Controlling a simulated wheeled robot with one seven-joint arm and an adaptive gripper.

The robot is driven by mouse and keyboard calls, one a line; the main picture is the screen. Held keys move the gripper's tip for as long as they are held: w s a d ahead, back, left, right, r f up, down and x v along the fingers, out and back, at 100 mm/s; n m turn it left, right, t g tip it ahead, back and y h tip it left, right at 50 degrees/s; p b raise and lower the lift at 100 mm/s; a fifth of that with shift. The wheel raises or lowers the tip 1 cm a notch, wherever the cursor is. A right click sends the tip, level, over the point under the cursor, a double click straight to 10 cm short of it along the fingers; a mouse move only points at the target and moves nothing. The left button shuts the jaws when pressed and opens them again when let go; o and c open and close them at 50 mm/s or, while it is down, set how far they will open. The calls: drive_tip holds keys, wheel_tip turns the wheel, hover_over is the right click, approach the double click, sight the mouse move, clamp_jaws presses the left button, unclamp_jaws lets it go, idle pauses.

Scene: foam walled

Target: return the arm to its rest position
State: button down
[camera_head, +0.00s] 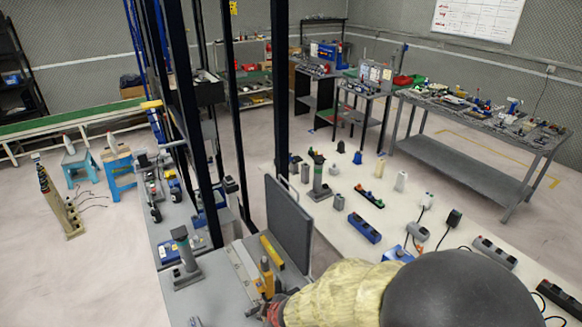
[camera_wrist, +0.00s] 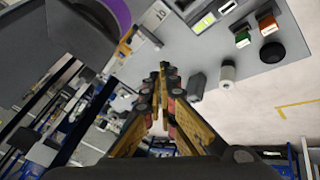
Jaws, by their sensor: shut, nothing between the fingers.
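My gripper (camera_wrist: 163,70) is in the middle of the wrist view, with its two brownish-yellow fingers meeting at the tips. It is shut and nothing shows between the fingertips. My arm, with a pale yellow cover and a dark rounded part, fills the bottom right of the head view. It reaches toward the grey bench at the bottom centre. Exact gaps between my gripper and the things on the bench are hard to tell.
A long pale table (camera_head: 330,222) with many small devices lies right of centre. Dark upright posts (camera_head: 190,120) and a dark grey panel (camera_head: 288,228) stand near my arm. A metal workbench (camera_head: 455,165) is at the back right. Open floor (camera_head: 100,270) lies at left.

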drive_tip(key=s+d+r+m+h+b, duration=0.2)
drive_tip(key=s+d+r+m+b, duration=0.4)
drive_tip(key=d, duration=0.7)
drive_tip(key=s+d+r+m+h+b, duration=0.1)
drive_tip(key=s+d+r+m+b, duration=0.5)
drive_tip(key=s+d+r+m, duration=0.3)
drive_tip(key=shift+s+d+r+h, duration=0.4)
drive_tip(key=shift+s+d, duration=0.6)
drive_tip(key=shift+d, duration=1.15)
drive_tip(key=shift+a, duration=0.1)
